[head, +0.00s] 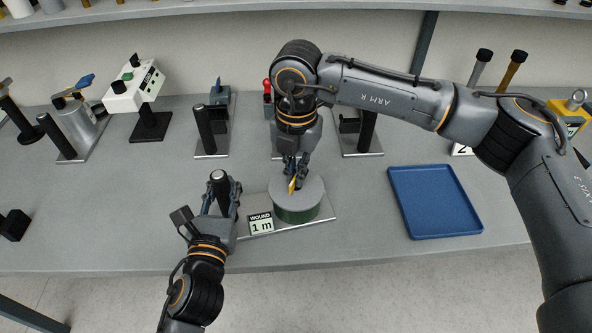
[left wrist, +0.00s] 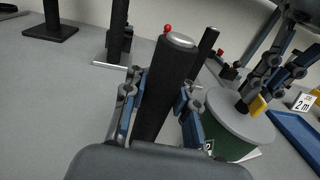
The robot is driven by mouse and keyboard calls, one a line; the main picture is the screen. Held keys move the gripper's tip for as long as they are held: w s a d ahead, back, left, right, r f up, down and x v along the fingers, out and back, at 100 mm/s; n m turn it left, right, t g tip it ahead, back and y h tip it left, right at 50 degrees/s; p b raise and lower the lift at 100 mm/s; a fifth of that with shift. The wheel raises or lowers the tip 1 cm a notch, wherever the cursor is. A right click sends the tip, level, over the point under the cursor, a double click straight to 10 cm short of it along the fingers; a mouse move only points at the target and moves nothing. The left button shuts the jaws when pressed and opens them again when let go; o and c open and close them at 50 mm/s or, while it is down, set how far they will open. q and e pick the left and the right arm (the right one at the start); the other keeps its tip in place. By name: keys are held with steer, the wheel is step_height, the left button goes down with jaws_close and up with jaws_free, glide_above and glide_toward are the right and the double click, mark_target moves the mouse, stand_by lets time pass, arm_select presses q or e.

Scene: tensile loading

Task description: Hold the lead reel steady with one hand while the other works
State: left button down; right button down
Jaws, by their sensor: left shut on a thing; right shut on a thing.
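The lead reel (head: 297,207) is a green drum with a grey disc on top, standing on a metal base plate (head: 322,220). A black post with a silver cap (head: 219,177) stands at the left of the reel. My left gripper (head: 222,194) is shut around this post; in the left wrist view the post (left wrist: 167,85) rises between its two fingers. My right gripper (head: 292,176) comes down from above and is shut at a small yellow piece (head: 292,186) on the disc. The fingers partly hide what they grip.
An empty blue tray (head: 435,202) lies to the right. A black block (head: 14,225) is at far left. The bench front left is clear.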

steer(key=shift+w+d+m, duration=0.2)
steer(key=shift+d+m, duration=0.15)
steer(key=shift+m, duration=0.65)
steer(key=c, duration=1.7)
jaws_free()
steer(key=shift+o, duration=0.9)
steer(key=shift+s+a, duration=0.15)
step_height(320, 180, up, 12)
